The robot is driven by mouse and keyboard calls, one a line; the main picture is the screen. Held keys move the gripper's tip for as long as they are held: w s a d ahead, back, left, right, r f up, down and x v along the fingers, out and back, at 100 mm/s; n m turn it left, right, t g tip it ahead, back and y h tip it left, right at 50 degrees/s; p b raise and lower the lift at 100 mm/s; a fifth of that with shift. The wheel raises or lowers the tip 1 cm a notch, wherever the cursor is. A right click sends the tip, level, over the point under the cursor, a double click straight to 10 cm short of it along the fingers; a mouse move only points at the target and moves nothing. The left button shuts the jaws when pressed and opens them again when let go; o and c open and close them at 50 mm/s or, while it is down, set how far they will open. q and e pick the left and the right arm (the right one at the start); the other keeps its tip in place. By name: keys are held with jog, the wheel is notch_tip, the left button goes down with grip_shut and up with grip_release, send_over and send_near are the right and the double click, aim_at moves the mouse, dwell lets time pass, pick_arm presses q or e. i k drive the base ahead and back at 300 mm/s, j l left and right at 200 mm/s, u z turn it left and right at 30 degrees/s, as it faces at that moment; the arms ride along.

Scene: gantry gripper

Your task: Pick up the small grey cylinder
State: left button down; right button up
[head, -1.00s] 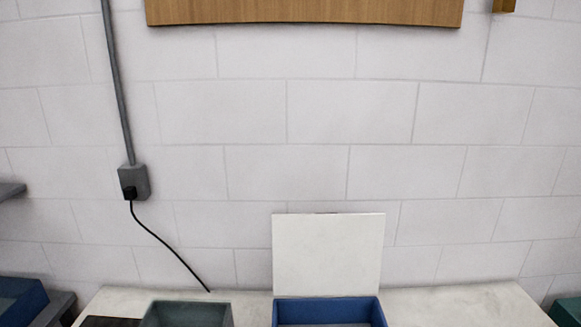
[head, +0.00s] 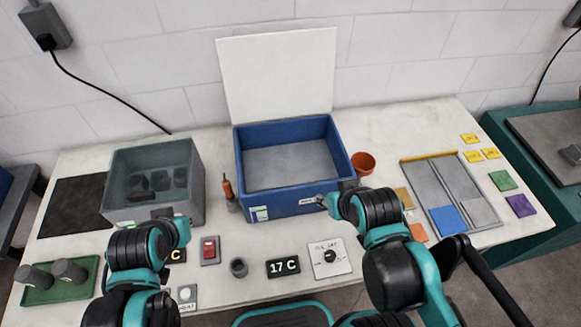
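A small dark grey cylinder (head: 238,267) stands on the pale worktop in the head view, between the red switch and the display reading 17 C. Its top looks hollow or recessed. Two larger grey cylinders (head: 69,271) lie or stand on a green tray (head: 62,292) at the far left. My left gripper (head: 165,213) is left of and behind the small cylinder, by the front of the grey bin. My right gripper (head: 322,202) is right of and behind it, at the front right of the blue box. Both grippers are too small and partly hidden to judge their fingers.
A grey bin (head: 197,205) with dark blocks and an open blue box (head: 290,208) stand behind. A red switch (head: 210,250), a 17 C display (head: 283,267) and a dial panel (head: 329,258) line the front. An orange cup (head: 363,163) and divided tray (head: 425,181) are right.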

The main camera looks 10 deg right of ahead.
aim_at(27, 274)
jog(key=u, duration=0.4)
jog(key=k+u, duration=0.1)
jog(key=u, duration=0.35)
jog(key=j+u, duration=0.1)
jog(key=u, duration=0.3)
jog(key=k+j+u, duration=0.1)
jog(key=u, duration=0.3)
jog(key=l+u, duration=0.15)
jog(key=u, duration=0.2)
jog(key=i+j, duration=0.3)
jog(key=j, duration=0.15)
jog(key=i+j, duration=0.3)
jog(key=j, duration=0.15)
jog(key=i+j+z, duration=0.1)
jog(key=i+j, duration=0.5)
jog(key=j, duration=0.3)
jog(key=i+j+z, duration=0.1)
jog(key=i+j, duration=0.2)
jog(key=j, duration=0.15)
jog(key=z, duration=0.45)
jog(key=j+z, duration=0.1)
jog(key=z, duration=0.85)
jog(key=j+z, duration=0.15)
jog(key=z, duration=0.8)
jog(key=j+z, duration=0.1)
jog(key=z, duration=0.4)
